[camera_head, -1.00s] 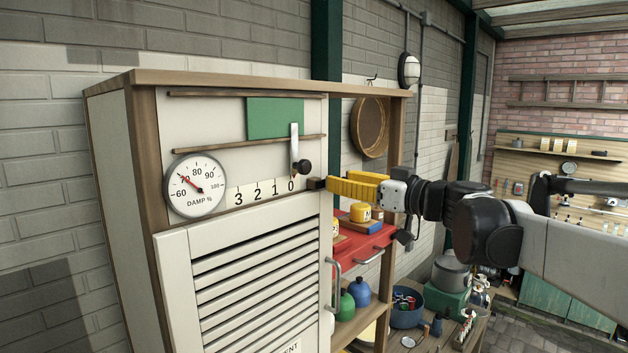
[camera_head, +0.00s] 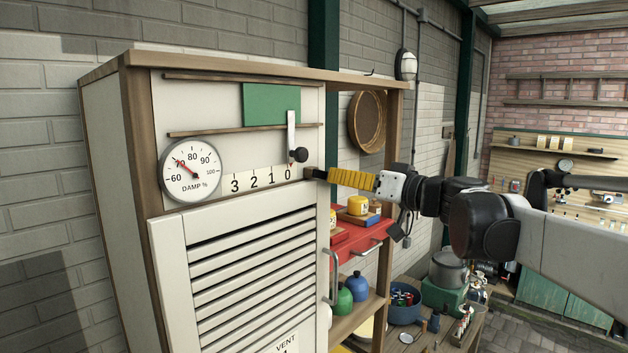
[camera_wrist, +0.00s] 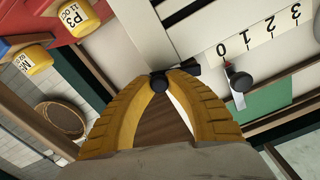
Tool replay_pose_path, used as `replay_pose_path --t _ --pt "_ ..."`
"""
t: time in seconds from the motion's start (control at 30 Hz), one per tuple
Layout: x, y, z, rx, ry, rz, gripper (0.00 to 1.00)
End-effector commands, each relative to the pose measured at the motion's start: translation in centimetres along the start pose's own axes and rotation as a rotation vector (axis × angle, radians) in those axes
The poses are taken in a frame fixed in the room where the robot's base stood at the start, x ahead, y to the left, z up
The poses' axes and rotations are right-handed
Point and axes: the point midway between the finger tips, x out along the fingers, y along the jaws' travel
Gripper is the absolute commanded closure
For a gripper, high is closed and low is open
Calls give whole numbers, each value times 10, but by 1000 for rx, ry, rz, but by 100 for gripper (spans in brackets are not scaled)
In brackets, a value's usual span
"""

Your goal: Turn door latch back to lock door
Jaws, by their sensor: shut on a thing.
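The door (camera_head: 172,265) is a white louvred panel on the front of the cabinet, and it looks shut. The door latch (camera_head: 312,173) is a small dark piece at the door's upper right corner. In the wrist view the latch (camera_wrist: 187,71) shows as a dark bar with a round black end between the fingertips. My gripper (camera_head: 326,175) has yellow ribbed fingers and reaches in from the right. In the wrist view my gripper (camera_wrist: 174,76) is shut on the latch. The fingertips hide part of it, so its exact angle is hard to tell.
A slide lever with a black knob (camera_head: 299,155) stands close above the latch, pointing near 0 on the number strip (camera_head: 262,180). A damp dial (camera_head: 190,169) is to the left. The door handle (camera_head: 334,275) and a red drawer (camera_head: 362,239) lie below my gripper.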

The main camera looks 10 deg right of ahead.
Motion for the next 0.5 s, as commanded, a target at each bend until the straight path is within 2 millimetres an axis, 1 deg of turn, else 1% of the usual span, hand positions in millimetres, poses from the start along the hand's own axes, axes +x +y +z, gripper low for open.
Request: replay_pose_path --t 0.03,0.5 --pt "0 1 5 41 0 0 100" --pt "0 -3 26 488 0 1 100"
